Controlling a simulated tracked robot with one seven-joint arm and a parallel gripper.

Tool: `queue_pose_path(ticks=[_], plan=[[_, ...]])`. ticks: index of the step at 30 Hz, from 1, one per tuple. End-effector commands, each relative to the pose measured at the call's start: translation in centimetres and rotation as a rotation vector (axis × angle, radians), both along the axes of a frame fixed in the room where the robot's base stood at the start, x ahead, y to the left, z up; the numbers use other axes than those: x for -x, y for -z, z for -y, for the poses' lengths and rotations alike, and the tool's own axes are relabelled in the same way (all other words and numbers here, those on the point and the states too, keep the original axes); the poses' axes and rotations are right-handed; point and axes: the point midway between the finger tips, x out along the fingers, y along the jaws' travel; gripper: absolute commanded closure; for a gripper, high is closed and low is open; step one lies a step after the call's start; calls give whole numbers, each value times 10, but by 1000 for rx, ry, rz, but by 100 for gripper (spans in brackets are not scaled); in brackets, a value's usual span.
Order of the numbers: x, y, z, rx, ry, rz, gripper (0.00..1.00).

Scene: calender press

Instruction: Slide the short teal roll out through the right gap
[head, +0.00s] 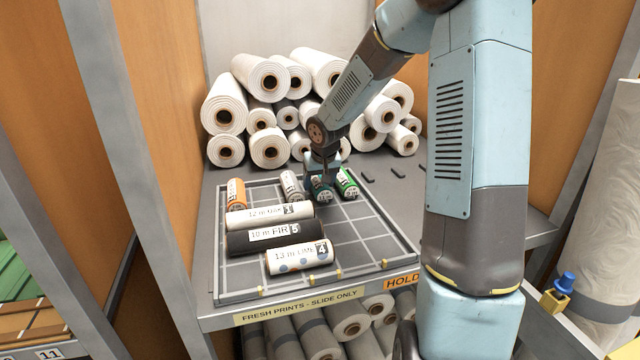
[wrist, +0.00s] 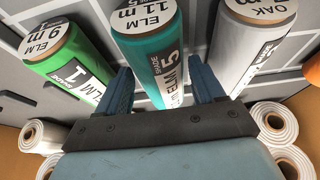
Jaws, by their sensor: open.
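The short teal roll (head: 321,190) lies at the back of the gridded tray (head: 398,240), its label reading ELM 11 m in the wrist view (wrist: 150,55). My gripper (head: 322,170) is above its far part in the head view. In the wrist view my open gripper (wrist: 163,88) has one finger on each side of the teal roll; I cannot tell whether they touch it. A green roll (head: 346,183), ELM 9 m, lies close on the right in the head view, and a pale grey OAK roll (head: 292,186) on the left. Yellow marks (head: 384,263) sit along the tray's front rim.
The tray's right front is bare. White rolls (head: 258,78) are stacked behind.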

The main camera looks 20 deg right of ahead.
Motion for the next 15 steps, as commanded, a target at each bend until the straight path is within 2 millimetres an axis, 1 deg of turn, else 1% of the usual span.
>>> queue_pose_path(ticks=[1,5,14,15], plan=[[-1,4,-1,-1,0,-2,32],[-4,9,0,-1,0,0,32],[-4,10,0,-1,0,1,32],[-4,10,0,-1,0,1,36]])
